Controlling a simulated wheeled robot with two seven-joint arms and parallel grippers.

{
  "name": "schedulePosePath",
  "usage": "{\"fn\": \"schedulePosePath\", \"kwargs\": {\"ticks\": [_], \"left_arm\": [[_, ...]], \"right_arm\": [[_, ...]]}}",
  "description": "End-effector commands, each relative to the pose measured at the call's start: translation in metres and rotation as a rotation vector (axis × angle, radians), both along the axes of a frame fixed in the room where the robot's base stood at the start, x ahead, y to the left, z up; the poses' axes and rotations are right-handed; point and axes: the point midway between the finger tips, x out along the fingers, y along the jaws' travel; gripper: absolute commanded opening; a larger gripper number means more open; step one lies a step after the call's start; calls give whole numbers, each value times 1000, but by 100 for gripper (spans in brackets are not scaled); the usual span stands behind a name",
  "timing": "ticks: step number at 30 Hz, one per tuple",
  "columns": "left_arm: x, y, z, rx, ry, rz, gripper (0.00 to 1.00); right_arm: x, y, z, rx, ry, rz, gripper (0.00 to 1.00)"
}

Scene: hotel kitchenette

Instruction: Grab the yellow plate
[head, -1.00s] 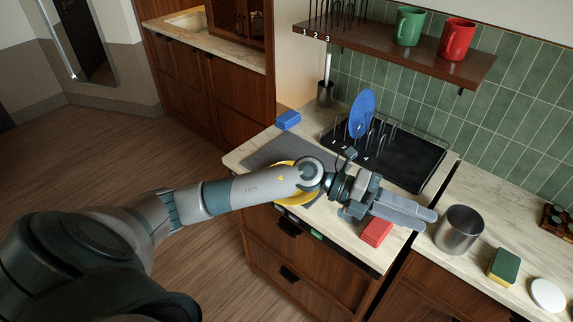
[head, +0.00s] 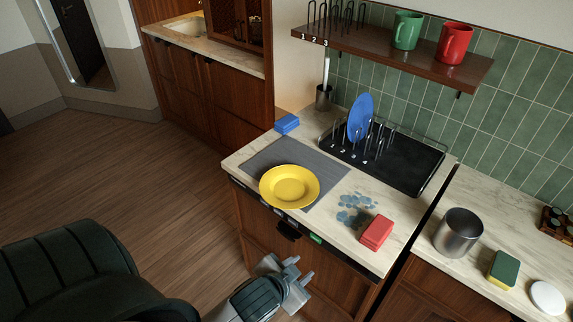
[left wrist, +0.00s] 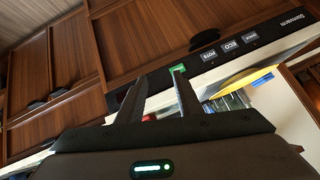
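The yellow plate (head: 290,187) lies on the grey mat (head: 254,157), its near rim reaching the front edge of the counter. Its yellow rim also shows at the right in the left wrist view (left wrist: 246,82). My left gripper (head: 303,267) is below and in front of the counter edge, apart from the plate. Its two fingers are spread with nothing between them, as the left wrist view also shows (left wrist: 160,76). My right gripper is not in view.
A red sponge block (head: 376,232) and a bluish wet patch (head: 355,209) are right of the plate. The black dish rack (head: 400,160) holds a blue plate (head: 360,117) behind. A metal cup (head: 458,232) stands farther right. The control panel (left wrist: 236,42) runs below the counter edge.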

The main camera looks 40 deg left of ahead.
Motion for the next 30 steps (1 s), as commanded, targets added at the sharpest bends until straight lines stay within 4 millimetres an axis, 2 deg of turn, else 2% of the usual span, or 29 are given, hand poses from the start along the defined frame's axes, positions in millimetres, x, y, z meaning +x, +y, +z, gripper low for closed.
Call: {"fn": "schedulePosePath", "kwargs": {"ticks": [1, 3, 8, 10, 12, 17, 23, 30], "left_arm": [[-22, -1, -20, -24, 82, 18, 33], [-49, -2, -42, -51, 182, 36, 33], [-101, -9, -95, -106, 379, 58, 33], [-120, -13, -124, -125, 451, 64, 33], [-132, -16, -154, -138, 506, 67, 33], [-144, -19, -219, -148, 564, 70, 33], [-158, -19, -318, -145, 600, 68, 33], [-197, -14, -434, -136, 639, 64, 33]], "right_arm": [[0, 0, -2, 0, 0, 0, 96], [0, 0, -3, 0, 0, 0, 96], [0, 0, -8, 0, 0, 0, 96], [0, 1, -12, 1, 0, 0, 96], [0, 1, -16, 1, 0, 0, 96], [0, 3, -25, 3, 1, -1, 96], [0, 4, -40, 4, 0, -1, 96], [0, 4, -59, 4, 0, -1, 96]]}}
